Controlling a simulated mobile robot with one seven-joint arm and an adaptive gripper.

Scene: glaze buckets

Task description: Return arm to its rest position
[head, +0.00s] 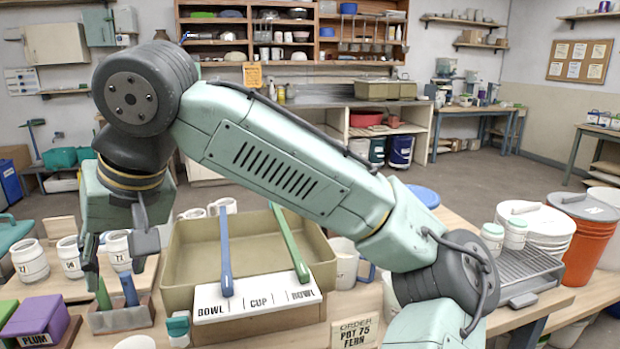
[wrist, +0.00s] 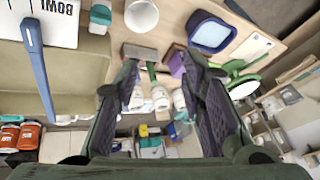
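My gripper (head: 117,258) hangs at the left of the head view, fingers pointing down above the work table. It is open and empty. In the wrist view its two fingers (wrist: 163,68) are spread wide with nothing between the pads. Below it stands a small holder (head: 122,320) with a green and a blue handle; it also shows near the fingertips in the wrist view (wrist: 140,53). The fingers overlap the green handle in the head view, but I cannot tell if they touch. My arm reaches across the head view from lower right to upper left.
A large tan basin (head: 185,270) with a blue and a green handle across it stands right of my gripper. White numbered jars (head: 30,262) stand at the left. A purple PLUM box (head: 38,318) is at front left. An orange bucket (head: 583,245) stands at right.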

